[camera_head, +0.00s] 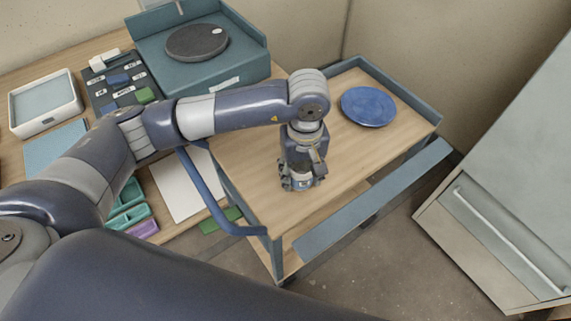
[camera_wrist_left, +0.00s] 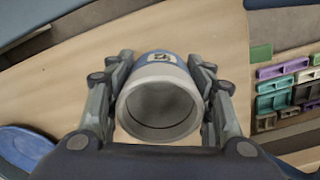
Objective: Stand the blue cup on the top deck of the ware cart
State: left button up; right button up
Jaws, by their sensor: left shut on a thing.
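The ware cart's top deck (camera_head: 355,165) is pale wood with blue-grey rails. My left gripper (camera_head: 301,184) points down over the middle of this deck. In the left wrist view the left gripper (camera_wrist_left: 160,110) is shut on the blue cup (camera_wrist_left: 160,60), one finger on each side. The cup has a wide grey rim, a dark hollow inside and a small mark on its blue side. It looks upright, low over the deck; I cannot tell whether its base touches the wood. In the head view the gripper hides most of the cup. My right gripper is out of view.
A round blue plate (camera_head: 368,106) lies on the deck's far right; it also shows in the wrist view (camera_wrist_left: 24,148). Bare deck surrounds the cup. A teal stand with a dark disc (camera_head: 197,42) is behind left. A grey cabinet (camera_head: 520,200) stands right, beyond a floor gap.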

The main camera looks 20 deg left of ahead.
pick_arm(q)
jog(key=a, duration=0.1)
jog(key=w+a, duration=0.1)
jog(key=a, duration=0.2)
jog(key=shift+w+a+f, duration=0.2)
jog(key=shift+w+a, duration=0.05)
jog(key=shift+w, duration=0.1)
notch_tip(320, 180, down, 3)
jog(key=shift+b, duration=0.35)
jog(key=shift+a+f, duration=0.1)
jog(key=shift+f, duration=0.2)
jog(key=shift+f, duration=0.15)
jog(key=o, duration=1.2)
